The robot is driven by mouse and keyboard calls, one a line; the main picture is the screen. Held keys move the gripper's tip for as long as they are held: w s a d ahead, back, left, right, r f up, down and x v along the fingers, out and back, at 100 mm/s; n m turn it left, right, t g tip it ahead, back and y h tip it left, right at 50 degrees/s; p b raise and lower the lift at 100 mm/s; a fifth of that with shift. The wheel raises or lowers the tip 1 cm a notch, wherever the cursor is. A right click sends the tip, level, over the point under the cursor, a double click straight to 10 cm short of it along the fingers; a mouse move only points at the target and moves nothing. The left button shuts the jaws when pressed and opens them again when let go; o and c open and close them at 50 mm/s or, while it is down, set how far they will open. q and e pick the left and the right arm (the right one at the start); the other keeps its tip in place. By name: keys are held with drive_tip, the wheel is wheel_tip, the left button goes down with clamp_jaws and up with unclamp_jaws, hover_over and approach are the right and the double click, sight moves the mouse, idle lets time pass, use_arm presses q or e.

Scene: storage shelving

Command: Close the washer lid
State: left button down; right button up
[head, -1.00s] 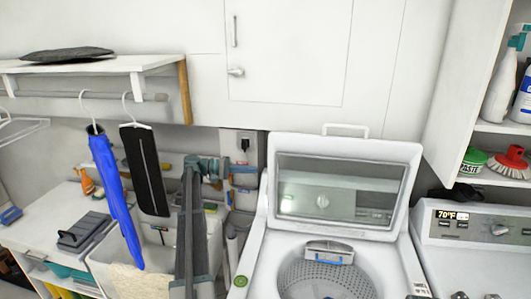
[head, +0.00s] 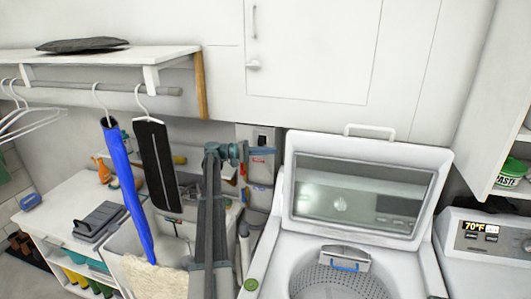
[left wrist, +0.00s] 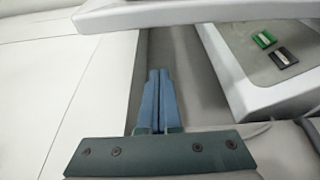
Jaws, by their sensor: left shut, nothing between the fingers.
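The washer (head: 268,262) is at the lower right of the head view. Its lid (head: 440,170) stands open and upright, a white frame around a grey window, with the drum (head: 340,283) exposed below. My left gripper (head: 270,152) is at the upper left of the lid, its fingers pointing right toward the lid's left edge. Whether they touch it cannot be told. In the left wrist view the blue fingers (left wrist: 157,100) are shut together with nothing between them. My right gripper is not in view.
White cabinets (head: 310,50) are behind and above the lid. A dryer (head: 490,262) stands to the right. Bottles and tools crowd the wall behind my arm.

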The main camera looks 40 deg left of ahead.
use_arm(q)
drive_tip(key=d, duration=0.6)
drive_tip(key=shift+w, duration=0.25)
idle(0.3)
